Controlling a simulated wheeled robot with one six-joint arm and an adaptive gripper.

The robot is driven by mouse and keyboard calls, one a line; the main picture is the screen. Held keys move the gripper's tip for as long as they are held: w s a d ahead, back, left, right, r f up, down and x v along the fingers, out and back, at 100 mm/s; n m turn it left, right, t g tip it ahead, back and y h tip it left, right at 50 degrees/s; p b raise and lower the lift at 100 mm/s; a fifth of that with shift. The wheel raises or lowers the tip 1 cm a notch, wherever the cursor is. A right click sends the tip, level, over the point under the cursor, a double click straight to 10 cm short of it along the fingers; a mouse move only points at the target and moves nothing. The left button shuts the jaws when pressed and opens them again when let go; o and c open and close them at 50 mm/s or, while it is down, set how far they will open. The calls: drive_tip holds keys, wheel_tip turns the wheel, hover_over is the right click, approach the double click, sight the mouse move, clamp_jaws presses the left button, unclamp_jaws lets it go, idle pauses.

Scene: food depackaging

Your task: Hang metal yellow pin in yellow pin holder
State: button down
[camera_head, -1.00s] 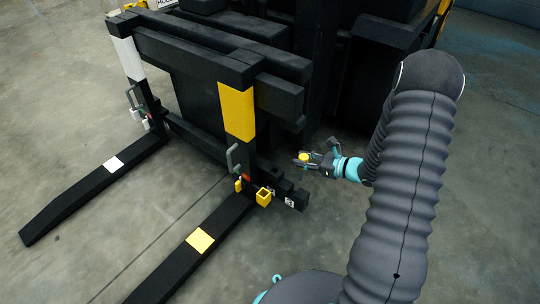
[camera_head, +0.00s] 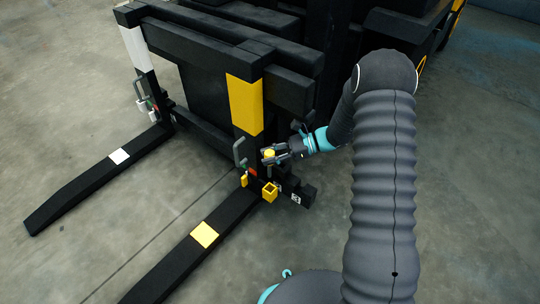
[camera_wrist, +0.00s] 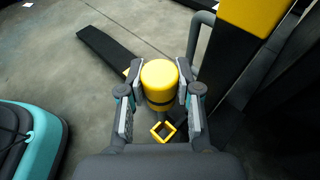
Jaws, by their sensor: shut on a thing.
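The metal yellow pin (camera_head: 269,154) has a yellow round head, with its grey shank pointing down. My gripper (camera_head: 272,157) is shut on the head from both sides. In the wrist view the yellow pin (camera_wrist: 160,82) sits between the two fingers of my gripper (camera_wrist: 162,97). The yellow pin holder (camera_head: 270,194) is a small square open-topped box at the foot of the near fork upright. It also shows in the wrist view as a yellow square frame (camera_wrist: 155,134), just below the pin. The pin is above the holder and apart from it; the exact gap is hard to tell.
A black fork carriage with a yellow-banded upright (camera_head: 244,104) stands close left of my gripper. A grey handle (camera_head: 239,151) sticks out beside the pin. A fork with a yellow patch (camera_head: 204,235) runs along the floor. Open floor lies at front left.

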sight(270, 176)
drive_tip(key=shift+f+b, duration=1.7)
drive_tip(key=shift+f, duration=1.25)
drive_tip(key=shift+d+f+b, duration=0.1)
drive_tip(key=shift+f+b, duration=0.55)
drive_tip(key=shift+f, duration=0.5)
drive_tip(key=shift+f, duration=2.45)
drive_tip(key=c, duration=0.7)
unclamp_jaws()
drive_tip(key=v, duration=1)
drive_tip(key=shift+w+d, duration=0.1)
drive_tip(key=shift+d, duration=0.05)
drive_tip(key=shift+v, duration=0.8)
